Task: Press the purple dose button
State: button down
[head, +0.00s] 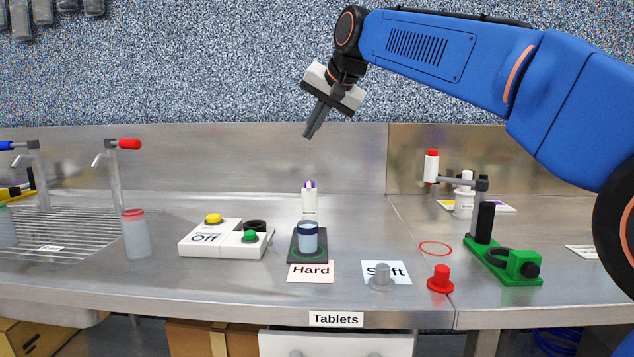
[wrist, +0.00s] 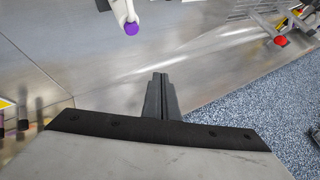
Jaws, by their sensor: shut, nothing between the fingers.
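The purple dose button (wrist: 132,28) shows as a round purple cap on top of a white dispenser (wrist: 122,10) in the wrist view. In the head view the white dispenser (head: 309,202) stands at mid counter, with a little purple (head: 311,184) at its top. A blue-white cup (head: 307,237) on a dark base (head: 296,256) stands in front of the dispenser. My gripper (head: 309,134) is shut and empty, above the dispenser and clear of it. Its closed fingers (wrist: 158,78) show in the wrist view, apart from the purple button.
A white switch box (head: 190,247) with yellow and green buttons is left of the cup. "Hard" (head: 310,272) and "Soft" labels, a grey knob (head: 381,278) and a red knob (head: 440,280) lie along the front. A green stand (head: 500,266) is at right. A steel wall (head: 240,160) rises behind.

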aim_at(312, 183)
jog(key=shift+f, duration=4.4)
jog(key=shift+f, duration=0.2)
jog(key=shift+f, duration=0.2)
jog(key=shift+f, duration=0.55)
jog(key=shift+r, duration=0.95)
